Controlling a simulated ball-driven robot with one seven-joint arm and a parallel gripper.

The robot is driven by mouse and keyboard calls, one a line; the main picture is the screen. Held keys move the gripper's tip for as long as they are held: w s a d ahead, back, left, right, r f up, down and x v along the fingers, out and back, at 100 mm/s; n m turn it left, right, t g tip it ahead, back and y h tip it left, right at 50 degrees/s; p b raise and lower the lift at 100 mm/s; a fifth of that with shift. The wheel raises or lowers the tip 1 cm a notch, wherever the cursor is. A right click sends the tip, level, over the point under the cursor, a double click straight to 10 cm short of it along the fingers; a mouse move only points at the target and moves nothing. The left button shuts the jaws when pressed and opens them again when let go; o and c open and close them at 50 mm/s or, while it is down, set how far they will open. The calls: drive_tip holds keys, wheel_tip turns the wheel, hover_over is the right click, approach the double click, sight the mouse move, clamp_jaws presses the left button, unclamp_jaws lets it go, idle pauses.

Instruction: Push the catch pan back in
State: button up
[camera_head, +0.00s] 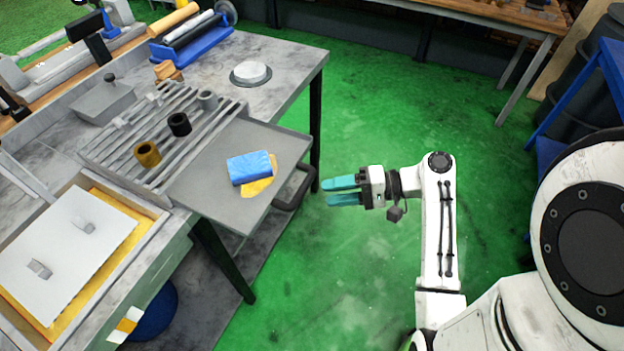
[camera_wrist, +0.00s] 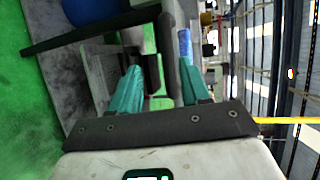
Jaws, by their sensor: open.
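The catch pan (camera_head: 213,180) is a flat grey tray that sticks out from under a slatted grey rack at the workbench's edge, over the floor. A blue block (camera_head: 249,167) and a yellow patch (camera_head: 262,187) lie on it. Its dark bar handle (camera_head: 296,190) is on the outer edge facing me. My gripper (camera_head: 341,191) is open and empty, with teal fingers pointing left at the handle, a short gap away. In the wrist view, the fingers (camera_wrist: 160,85) are spread, with a dark bar (camera_wrist: 152,75) between them in the picture; contact cannot be told.
The slatted rack (camera_head: 165,128) carries a black ring (camera_head: 179,124) and a brass ring (camera_head: 147,153). A box with a white lid (camera_head: 65,240) stands at the left front. A dark bench leg (camera_head: 222,258) stands below the pan. The green floor around my gripper is clear.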

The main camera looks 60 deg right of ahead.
drive_tip(key=w+d+r+p+x, duration=0.1)
drive_tip(key=x, duration=0.8)
drive_tip(key=shift+t+p, duration=0.4)
drive_tip(key=shift+w+f, duration=0.1)
drive_tip(key=shift+f, duration=0.05)
drive_tip(key=shift+f, duration=0.15)
clamp_jaws()
